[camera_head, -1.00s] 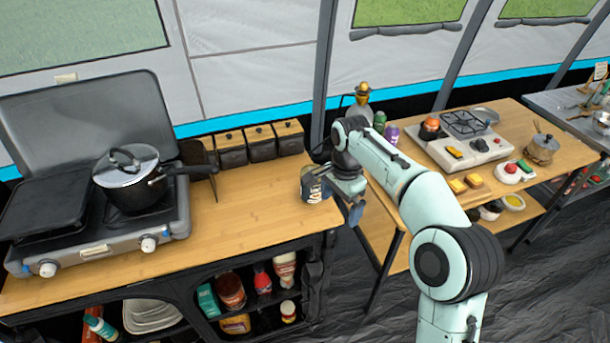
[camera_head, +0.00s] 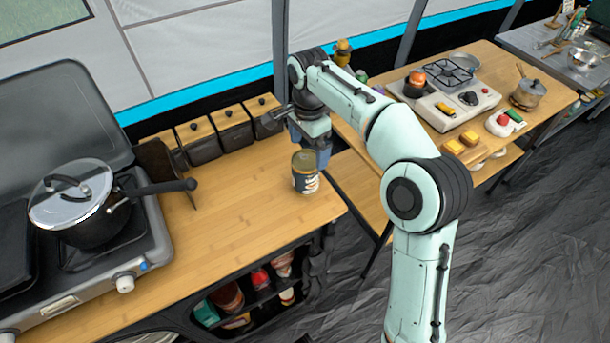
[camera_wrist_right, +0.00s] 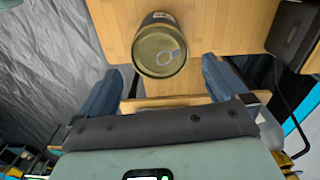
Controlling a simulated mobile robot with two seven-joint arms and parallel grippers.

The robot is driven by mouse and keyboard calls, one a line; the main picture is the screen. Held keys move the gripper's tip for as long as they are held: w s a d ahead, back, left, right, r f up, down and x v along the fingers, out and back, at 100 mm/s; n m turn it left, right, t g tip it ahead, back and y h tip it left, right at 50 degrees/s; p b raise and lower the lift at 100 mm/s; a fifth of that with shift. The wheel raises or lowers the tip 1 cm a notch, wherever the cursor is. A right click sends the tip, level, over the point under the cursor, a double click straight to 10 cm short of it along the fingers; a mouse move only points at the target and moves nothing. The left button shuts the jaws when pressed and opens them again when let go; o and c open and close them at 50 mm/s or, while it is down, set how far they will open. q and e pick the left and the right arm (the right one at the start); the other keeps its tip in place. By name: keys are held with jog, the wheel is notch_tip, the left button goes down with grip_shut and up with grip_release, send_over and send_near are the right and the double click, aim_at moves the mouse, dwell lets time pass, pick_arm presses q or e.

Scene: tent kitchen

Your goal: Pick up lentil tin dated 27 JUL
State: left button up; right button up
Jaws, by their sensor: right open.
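A tin (camera_head: 305,174) with a gold lid and a dark and white label stands upright on the wooden counter near its right end. Its printed date is not readable. In the right wrist view the tin's pull-ring lid (camera_wrist_right: 160,50) shows just beyond the fingertips, centred between the two blue fingers. My right gripper (camera_head: 309,145) is open and empty, behind the tin in the head view. Whether a finger touches the tin cannot be told. My left gripper is not in view.
A stove (camera_head: 90,265) with a lidded pot (camera_head: 78,208) is at the left. Several wood-lidded dark canisters (camera_head: 233,130) line the counter's back. Jars fill the shelf below. A second table (camera_head: 500,75) with a burner stands at the right. The counter left of the tin is clear.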

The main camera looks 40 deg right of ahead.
aim_at(306, 160)
jog(key=shift+w+f, duration=0.1)
jog(key=shift+f, duration=0.7)
jog(key=f, duration=0.1)
jog(key=f+b, duration=0.1)
jog(key=f, duration=0.3)
jog(key=shift+a+f, duration=0.1)
jog(key=shift+a, duration=0.25)
jog(key=c, duration=1.3)
